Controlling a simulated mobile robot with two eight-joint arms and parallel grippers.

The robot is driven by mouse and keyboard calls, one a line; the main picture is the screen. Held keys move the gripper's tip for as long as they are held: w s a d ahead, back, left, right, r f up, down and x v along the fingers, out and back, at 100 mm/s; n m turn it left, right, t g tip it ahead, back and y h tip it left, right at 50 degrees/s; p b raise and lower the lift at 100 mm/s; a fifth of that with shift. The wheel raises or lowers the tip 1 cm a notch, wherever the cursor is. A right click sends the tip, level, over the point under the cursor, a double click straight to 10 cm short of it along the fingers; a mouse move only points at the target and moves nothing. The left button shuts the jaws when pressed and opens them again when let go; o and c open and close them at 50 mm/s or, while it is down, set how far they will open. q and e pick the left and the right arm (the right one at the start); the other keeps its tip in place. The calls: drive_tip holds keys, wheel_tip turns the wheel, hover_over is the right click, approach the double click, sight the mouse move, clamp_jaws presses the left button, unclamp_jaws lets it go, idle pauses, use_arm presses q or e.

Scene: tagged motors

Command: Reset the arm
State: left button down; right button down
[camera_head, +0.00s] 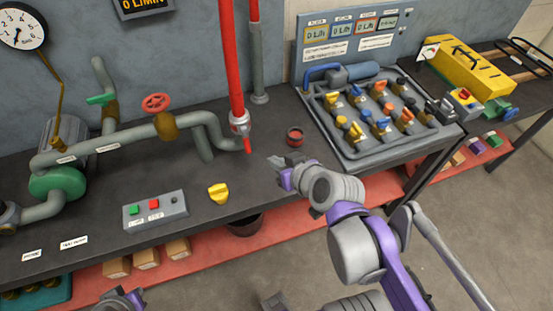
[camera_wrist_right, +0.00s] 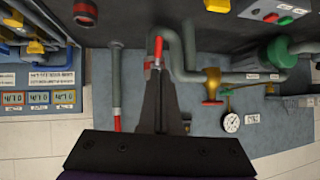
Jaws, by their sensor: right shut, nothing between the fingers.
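My right gripper (camera_head: 280,166) is over the front part of the dark workbench (camera_head: 95,235), right of the yellow valve handle. It is shut and empty. In the right wrist view its dark closed fingers (camera_wrist_right: 163,80) point at the pipework, and their tips overlap the red pipe's lower end (camera_wrist_right: 157,46) in the picture. I cannot tell any contact. A small red cup-like part (camera_head: 295,137) sits on the bench just beyond the gripper. Grey and purple parts of mine show at the bottom edge of the head view; the left gripper's fingers cannot be made out.
The vertical red pipe (camera_head: 231,60) stands near my right gripper. A valve panel (camera_head: 375,110) with several coloured handles is at the right. A yellow valve handle (camera_head: 218,194) and a button box (camera_head: 155,209) lie on the bench. Open floor (camera_head: 490,230) is at the lower right.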

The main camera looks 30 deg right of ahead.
drive_tip(key=shift+s, duration=0.15)
idle(0.4)
drive_tip(key=s+a+f+n+g, duration=0.1)
drive_tip(key=s+a+f+g, duration=0.4)
drive_tip(key=f, duration=0.4)
drive_tip(key=shift+s+a+f, duration=0.3)
drive_tip(key=shift+s+a, duration=0.2)
drive_tip(key=shift+s, duration=0.2)
